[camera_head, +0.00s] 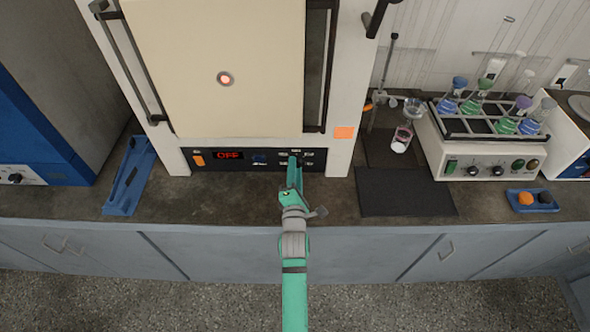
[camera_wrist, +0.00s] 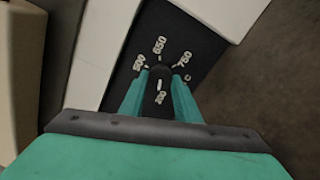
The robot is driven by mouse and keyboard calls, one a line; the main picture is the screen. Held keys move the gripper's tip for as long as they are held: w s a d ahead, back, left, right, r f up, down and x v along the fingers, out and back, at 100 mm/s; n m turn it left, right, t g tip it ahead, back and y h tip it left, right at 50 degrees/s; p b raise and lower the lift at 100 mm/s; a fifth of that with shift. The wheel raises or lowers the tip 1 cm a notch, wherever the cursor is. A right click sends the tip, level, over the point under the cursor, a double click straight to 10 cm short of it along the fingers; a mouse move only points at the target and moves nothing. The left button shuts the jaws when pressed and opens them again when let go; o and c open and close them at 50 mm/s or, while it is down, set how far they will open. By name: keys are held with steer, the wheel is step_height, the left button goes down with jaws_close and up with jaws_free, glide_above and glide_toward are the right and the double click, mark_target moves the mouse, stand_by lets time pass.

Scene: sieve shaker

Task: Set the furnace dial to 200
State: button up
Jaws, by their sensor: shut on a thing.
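The furnace (camera_head: 228,60) stands at the back of the counter, with a dark control panel (camera_head: 225,168) along its base. Its red display (camera_head: 228,155) reads OFF. My gripper (camera_head: 296,162) reaches the right part of this panel and covers the dial there. In the wrist view my gripper (camera_wrist: 159,75) has its two green fingers shut on the dark dial (camera_wrist: 158,80), one on each side. White labels around the dial include 500, 650 and 750, with 200 (camera_wrist: 161,97) nearest my palm. I cannot tell where the dial's pointer stands.
An orange switch (camera_head: 198,160) is at the panel's left end. A blue tray (camera_head: 130,178) lies left of the furnace. A dark mat (camera_head: 404,191) and a shaker with several flasks (camera_head: 490,140) are to the right. The counter in front of the panel is clear.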

steer(key=shift+f+n, duration=0.1)
steer(key=shift+n, duration=0.8)
steer(key=o, duration=1)
steer(key=shift+s, duration=0.1)
steer(key=s, duration=1)
steer(key=shift+s, duration=0.35)
